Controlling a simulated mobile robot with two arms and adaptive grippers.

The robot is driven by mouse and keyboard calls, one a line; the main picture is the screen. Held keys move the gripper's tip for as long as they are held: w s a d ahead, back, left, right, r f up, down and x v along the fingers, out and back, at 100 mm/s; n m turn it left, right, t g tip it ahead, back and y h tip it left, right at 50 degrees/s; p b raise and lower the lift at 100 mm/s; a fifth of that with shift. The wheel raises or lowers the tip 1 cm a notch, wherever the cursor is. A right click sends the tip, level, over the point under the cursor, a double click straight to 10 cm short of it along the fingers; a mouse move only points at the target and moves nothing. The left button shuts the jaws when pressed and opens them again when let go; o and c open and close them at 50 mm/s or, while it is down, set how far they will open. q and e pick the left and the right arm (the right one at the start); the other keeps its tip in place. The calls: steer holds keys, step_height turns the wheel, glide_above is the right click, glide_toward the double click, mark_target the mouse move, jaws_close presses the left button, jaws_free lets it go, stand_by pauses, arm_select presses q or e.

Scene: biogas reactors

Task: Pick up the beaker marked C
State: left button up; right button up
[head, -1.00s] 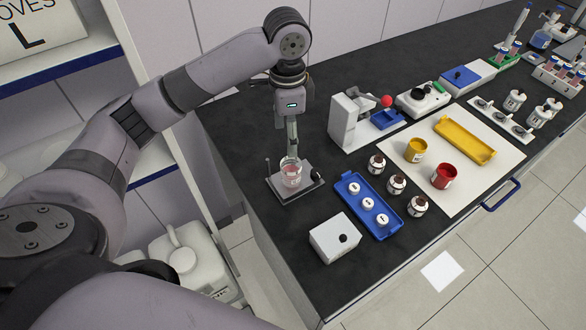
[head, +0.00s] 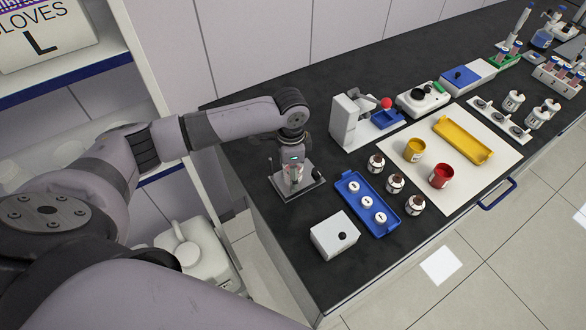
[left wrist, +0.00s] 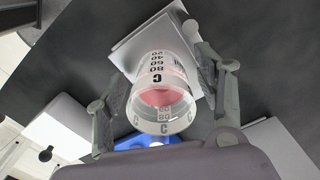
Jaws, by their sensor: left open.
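The beaker marked C (left wrist: 165,85) is clear glass with black graduations and pink contents. It stands on a grey plate with a post (head: 298,190), and the gripper mostly hides it in the head view. My left gripper (head: 294,178) is lowered over it. In the left wrist view the open fingers (left wrist: 160,95) are on either side of the beaker, and I cannot tell whether either touches the glass. My right gripper is not in view.
A white box (head: 334,236) and a blue tray with several white-topped items (head: 388,230) stand close by at the front. A white press-like device (head: 345,122) stands behind to the right. Brown jars (head: 395,183) stand beyond the tray.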

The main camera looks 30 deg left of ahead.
arm_select(q)
steer(key=shift+f, duration=0.2)
steer(key=shift+c, duration=0.5)
steer(key=c, duration=1.2)
